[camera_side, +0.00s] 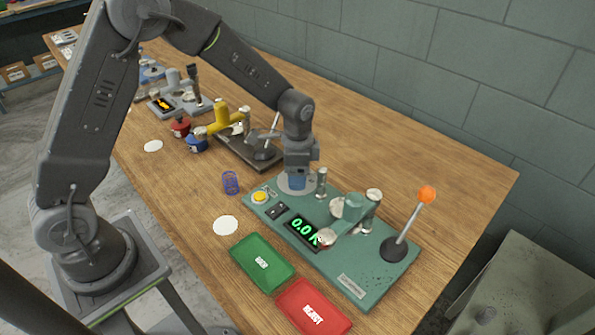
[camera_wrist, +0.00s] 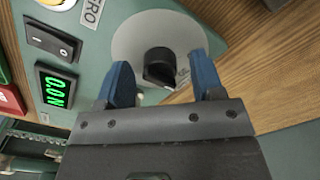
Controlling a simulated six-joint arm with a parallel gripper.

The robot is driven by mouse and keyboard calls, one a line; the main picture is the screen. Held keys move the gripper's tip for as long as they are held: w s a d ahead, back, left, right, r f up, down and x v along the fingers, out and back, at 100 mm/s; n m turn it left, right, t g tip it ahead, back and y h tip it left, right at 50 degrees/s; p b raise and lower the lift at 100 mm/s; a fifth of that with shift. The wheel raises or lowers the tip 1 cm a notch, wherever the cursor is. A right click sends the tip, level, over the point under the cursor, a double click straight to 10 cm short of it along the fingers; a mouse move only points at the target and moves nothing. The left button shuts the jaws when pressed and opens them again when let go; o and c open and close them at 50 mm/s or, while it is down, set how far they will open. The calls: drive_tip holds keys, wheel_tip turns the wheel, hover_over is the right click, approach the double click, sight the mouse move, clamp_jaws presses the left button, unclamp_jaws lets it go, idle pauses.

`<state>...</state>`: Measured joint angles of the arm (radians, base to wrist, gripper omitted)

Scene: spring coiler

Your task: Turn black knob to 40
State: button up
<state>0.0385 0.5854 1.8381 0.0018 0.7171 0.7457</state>
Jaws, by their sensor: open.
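The black knob (camera_wrist: 159,68) sits on a pale round dial (camera_wrist: 135,38) in the wrist view, on the green machine plate (camera_side: 370,272). In the side view the dial shows at the plate's far left corner, and my gripper hides the knob there. My gripper (camera_wrist: 161,82) is open, with its blue fingertips to either side of the knob. I cannot tell whether they touch it. In the side view my gripper (camera_side: 297,181) points down over the dial. The green display (camera_side: 304,230) reads 0.0 N. The dial markings are not readable.
A yellow button (camera_side: 260,197) and a black rocker switch (camera_side: 277,211) are near the dial. A lever with an orange ball (camera_side: 427,194) stands at the plate's right. Green (camera_side: 248,252) and red (camera_side: 330,318) trays lie in front. A blue mesh cup (camera_side: 230,183) stands left.

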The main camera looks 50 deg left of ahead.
drive_tip(key=shift+f, duration=0.1)
drive_tip(key=c, duration=0.9)
drive_tip(key=shift+n, duration=0.3)
drive_tip(key=n, duration=0.4)
drive_tip(key=shift+n, duration=2.1)
drive_tip(key=o, duration=0.9)
